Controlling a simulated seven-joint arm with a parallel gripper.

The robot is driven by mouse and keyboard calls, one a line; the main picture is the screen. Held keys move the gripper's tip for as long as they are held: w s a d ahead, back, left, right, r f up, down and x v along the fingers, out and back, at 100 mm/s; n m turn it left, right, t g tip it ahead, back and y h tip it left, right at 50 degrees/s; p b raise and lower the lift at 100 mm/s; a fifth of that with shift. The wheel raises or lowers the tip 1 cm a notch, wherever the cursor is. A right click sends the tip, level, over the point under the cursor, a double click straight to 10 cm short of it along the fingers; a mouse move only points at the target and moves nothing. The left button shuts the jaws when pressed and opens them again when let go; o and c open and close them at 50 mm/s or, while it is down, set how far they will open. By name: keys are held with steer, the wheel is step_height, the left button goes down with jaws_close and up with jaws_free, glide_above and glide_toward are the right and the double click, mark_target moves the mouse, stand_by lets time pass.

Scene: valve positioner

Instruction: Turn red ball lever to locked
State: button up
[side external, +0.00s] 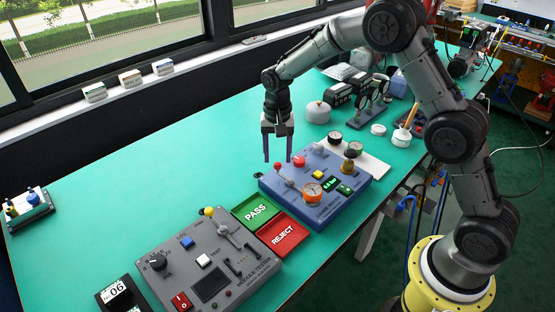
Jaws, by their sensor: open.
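The blue valve positioner box (333,207) sits on the green bench right of centre. A lever with a small red ball (278,167) stands at its back left corner, its thin shaft leaning up and left. My gripper (278,158) points down just above and behind that ball, with its two fingers apart and nothing between them. The fingertips look close to the ball, but I cannot tell from this one view whether they touch it. The lever's locked marking is too small to read.
The grey module tester (210,262) with a yellow-ball lever (209,212) stands front left, beside PASS (256,212) and REJECT (282,236) trays. The bench's left middle is clear.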

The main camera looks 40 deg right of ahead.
steer(key=shift+f, duration=1.1)
jaws_close()
